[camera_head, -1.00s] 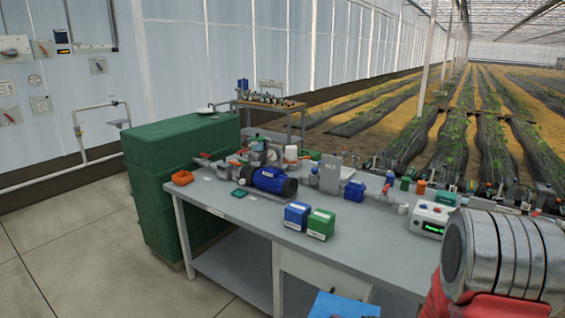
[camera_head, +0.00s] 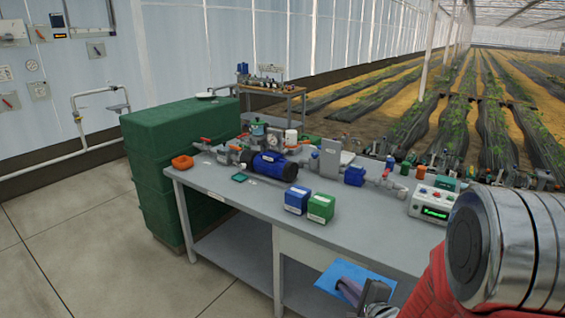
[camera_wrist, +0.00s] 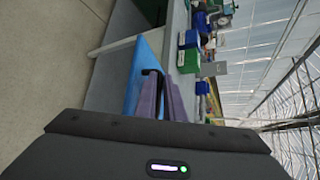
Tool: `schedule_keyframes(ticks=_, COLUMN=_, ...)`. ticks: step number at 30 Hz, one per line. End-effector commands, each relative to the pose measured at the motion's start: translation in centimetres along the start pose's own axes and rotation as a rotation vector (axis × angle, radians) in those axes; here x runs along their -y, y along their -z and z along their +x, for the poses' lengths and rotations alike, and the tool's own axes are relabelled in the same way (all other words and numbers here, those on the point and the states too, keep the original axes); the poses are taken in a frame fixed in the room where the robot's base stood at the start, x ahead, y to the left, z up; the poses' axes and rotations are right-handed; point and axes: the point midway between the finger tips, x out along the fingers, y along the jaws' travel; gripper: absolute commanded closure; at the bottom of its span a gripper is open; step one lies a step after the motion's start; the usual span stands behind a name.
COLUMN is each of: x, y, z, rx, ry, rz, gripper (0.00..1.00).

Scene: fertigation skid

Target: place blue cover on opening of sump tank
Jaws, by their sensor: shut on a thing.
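The blue cover (camera_head: 368,273) is a thin flat blue sheet, low in the head view in front of the bench. My gripper (camera_head: 350,290) is shut on its near edge and holds it clear of the floor. In the wrist view the cover (camera_wrist: 138,72) sits at the fingertips of my gripper (camera_wrist: 158,85), seen nearly edge-on. A large dark green ribbed tank (camera_head: 168,165) stands at the left end of the bench. I cannot tell whether it is the sump tank, and no opening is clearly seen.
Open floor (camera_head: 90,240) lies in front of the tank.

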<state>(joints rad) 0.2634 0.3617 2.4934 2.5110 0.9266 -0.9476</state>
Motion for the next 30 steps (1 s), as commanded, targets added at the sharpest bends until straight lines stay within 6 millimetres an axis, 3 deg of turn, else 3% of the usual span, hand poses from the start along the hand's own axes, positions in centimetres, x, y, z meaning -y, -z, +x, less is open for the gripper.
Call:
schedule_keyframes(ticks=6, x=3.4, y=-2.4, z=-0.8, rx=0.003, ry=0.007, rz=-0.003, gripper=1.0)
schedule_keyframes(ticks=12, x=5.0, y=-4.0, z=-1.2, rx=0.016, ry=-0.003, rz=-0.008, gripper=1.0)
schedule_keyframes(ticks=30, x=5.2, y=-4.5, z=-1.2, rx=0.021, ry=-0.008, rz=-0.01, gripper=1.0)
